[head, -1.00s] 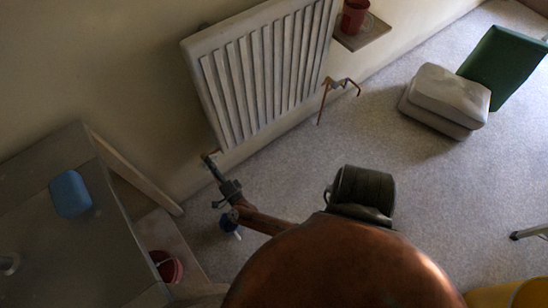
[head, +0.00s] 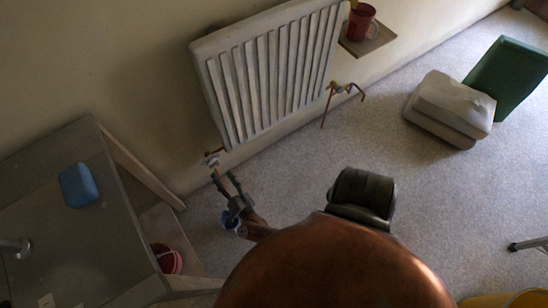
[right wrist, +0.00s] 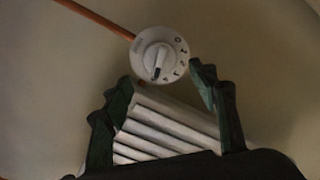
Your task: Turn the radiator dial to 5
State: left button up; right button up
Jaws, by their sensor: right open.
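The radiator (head: 270,75) is white and ribbed, on the wall. Its round white dial (head: 211,159) is by the lower left corner. In the right wrist view the dial (right wrist: 160,54) faces the camera, with small dark marks around its rim and a dark pointer mark low on its face. My right gripper (head: 224,176) is open just below the dial in the head view. In the right wrist view its green fingers (right wrist: 162,76) stand apart, with the dial beyond and between their tips, apparently untouched. My left gripper is not in view.
A grey table (head: 55,240) with a blue object (head: 78,185) stands at left, a red container (head: 167,259) beside it. A copper pipe (head: 326,105) stands right of the radiator. A red mug (head: 361,22) is on a small shelf (head: 371,42).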

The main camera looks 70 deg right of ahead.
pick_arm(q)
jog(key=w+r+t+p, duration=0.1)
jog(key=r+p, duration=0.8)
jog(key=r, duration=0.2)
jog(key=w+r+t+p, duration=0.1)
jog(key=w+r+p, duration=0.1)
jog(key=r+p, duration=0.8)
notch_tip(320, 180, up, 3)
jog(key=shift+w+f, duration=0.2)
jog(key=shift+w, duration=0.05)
pick_arm(e)
jog(key=s+a+f+n+g+y, duration=0.2)
jog(key=s+f+n+y, duration=0.1)
jog(key=s, duration=0.5)
jog(key=s+a+f+n+g+y, duration=0.2)
jog(key=s+n, duration=0.3)
jog(key=s, duration=0.3)
jog(key=s+a+f+n+g+y, duration=0.2)
jog(key=s+f+n+g+y, duration=0.1)
jog(key=s, duration=0.6)
jog(key=shift+f+n+y, duration=0.8)
jog(key=shift+n+y, duration=0.1)
jog(key=shift+n, duration=0.2)
jog(key=shift+a, duration=0.1)
